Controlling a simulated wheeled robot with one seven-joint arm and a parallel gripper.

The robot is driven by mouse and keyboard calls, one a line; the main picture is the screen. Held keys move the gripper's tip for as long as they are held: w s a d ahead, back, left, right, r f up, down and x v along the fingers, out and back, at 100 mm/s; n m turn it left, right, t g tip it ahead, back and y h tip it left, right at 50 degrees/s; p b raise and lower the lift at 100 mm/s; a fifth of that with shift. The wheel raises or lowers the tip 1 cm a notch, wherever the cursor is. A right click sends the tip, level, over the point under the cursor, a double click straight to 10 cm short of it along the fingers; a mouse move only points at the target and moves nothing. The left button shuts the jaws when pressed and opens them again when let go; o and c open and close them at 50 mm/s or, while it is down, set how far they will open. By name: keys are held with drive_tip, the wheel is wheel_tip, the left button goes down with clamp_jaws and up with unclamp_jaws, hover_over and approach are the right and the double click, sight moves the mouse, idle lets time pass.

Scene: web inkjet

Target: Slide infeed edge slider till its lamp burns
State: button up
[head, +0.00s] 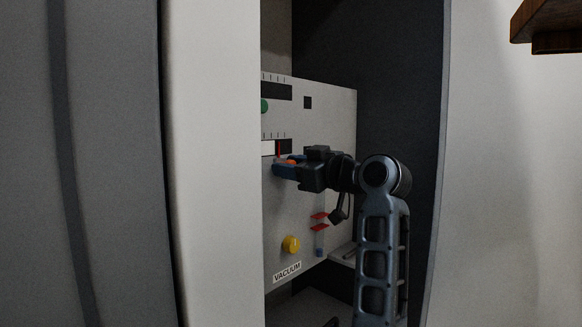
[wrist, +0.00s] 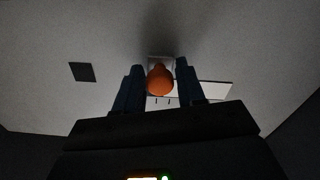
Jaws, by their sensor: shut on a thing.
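The panel (head: 320,120) is a light grey plate inside a cabinet. An orange slider knob (wrist: 160,80) sits between my fingertips in the wrist view; a bit of it shows in the head view (head: 291,162). My gripper (head: 284,168) is at the panel's middle scale, its blue fingers shut on the orange knob. A scale window (head: 268,148) with a red pointer and tick marks is just above the knob. A dark square (head: 307,102) is on the upper panel, and also in the wrist view (wrist: 82,72). I cannot tell which mark is the slider's lamp.
A green round part (head: 264,106) is at the panel's left edge, partly hidden by the pale cabinet wall (head: 212,160). Below are a yellow knob (head: 291,244), red levers (head: 319,222) and a VACUUM label (head: 287,272). A dark cabinet wall (head: 400,100) stands right.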

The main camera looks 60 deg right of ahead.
clamp_jaws()
drive_tip(key=shift+s+d, duration=0.15)
drive_tip(key=shift+d, duration=0.4)
drive_tip(key=o, duration=0.6)
unclamp_jaws()
drive_tip(key=v, duration=0.7)
drive_tip(key=shift+s+a+b, duration=0.2)
drive_tip(key=shift+s+b, duration=0.15)
